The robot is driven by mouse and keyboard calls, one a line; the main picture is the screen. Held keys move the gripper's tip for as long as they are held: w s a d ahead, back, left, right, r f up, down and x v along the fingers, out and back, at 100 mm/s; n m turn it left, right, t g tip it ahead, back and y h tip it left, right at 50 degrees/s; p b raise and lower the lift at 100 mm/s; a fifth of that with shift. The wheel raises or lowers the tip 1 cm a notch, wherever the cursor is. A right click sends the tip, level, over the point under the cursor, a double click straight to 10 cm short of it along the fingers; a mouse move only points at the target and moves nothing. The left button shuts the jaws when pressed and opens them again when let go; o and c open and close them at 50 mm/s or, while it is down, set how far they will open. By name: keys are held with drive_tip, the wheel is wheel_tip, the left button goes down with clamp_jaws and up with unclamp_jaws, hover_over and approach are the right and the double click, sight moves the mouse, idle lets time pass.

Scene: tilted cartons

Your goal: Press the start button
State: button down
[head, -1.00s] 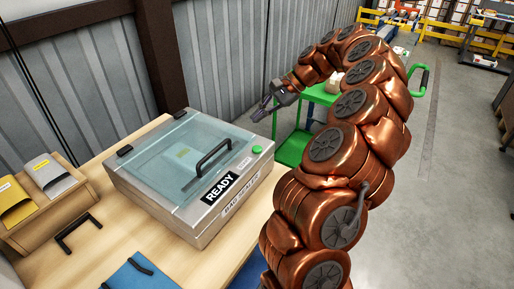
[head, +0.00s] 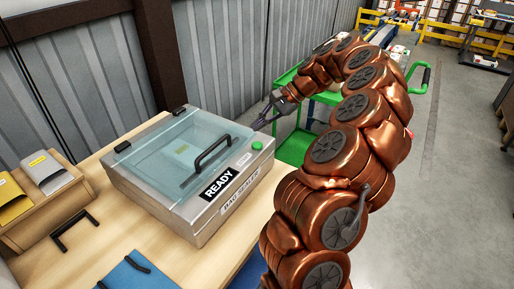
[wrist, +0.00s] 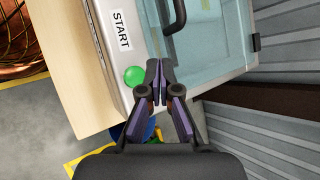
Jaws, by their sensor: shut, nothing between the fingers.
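The green start button (head: 257,146) sits on the right front corner of the bag sealer (head: 205,222), a grey metal box with a clear lid. In the wrist view the button (wrist: 134,76) lies just left of my fingertips, beside the START label (wrist: 121,30). My gripper (head: 262,122) is shut and empty. In the head view it hangs just behind the button, near the sealer's right edge. In the wrist view the fingertips (wrist: 158,66) overlap the sealer's edge. I see a small gap in the picture between fingers and button; the height cannot be told.
The lid has a black handle (head: 212,153) close to the button. A READY sign (head: 220,184) is on the sealer's front. A wooden table (head: 95,247) bears the sealer and a wooden holder (head: 42,205). A green cart (head: 295,146) stands behind my gripper. A corrugated wall is behind.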

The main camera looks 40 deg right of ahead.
sight(259, 144)
drive_tip(key=shift+f+b, duration=0.75)
drive_tip(key=shift+f, duration=1.25)
drive_tip(key=shift+f, duration=0.1)
drive_tip(key=shift+f, duration=0.3)
drive_tip(key=shift+f+b, duration=0.4)
idle(0.6)
drive_tip(key=shift+r, duration=0.2)
drive_tip(key=shift+r+p, duration=0.4)
drive_tip(key=shift+r, duration=0.25)
drive_tip(key=shift+r+p, duration=1.2)
drive_tip(key=shift+r, duration=1.35)
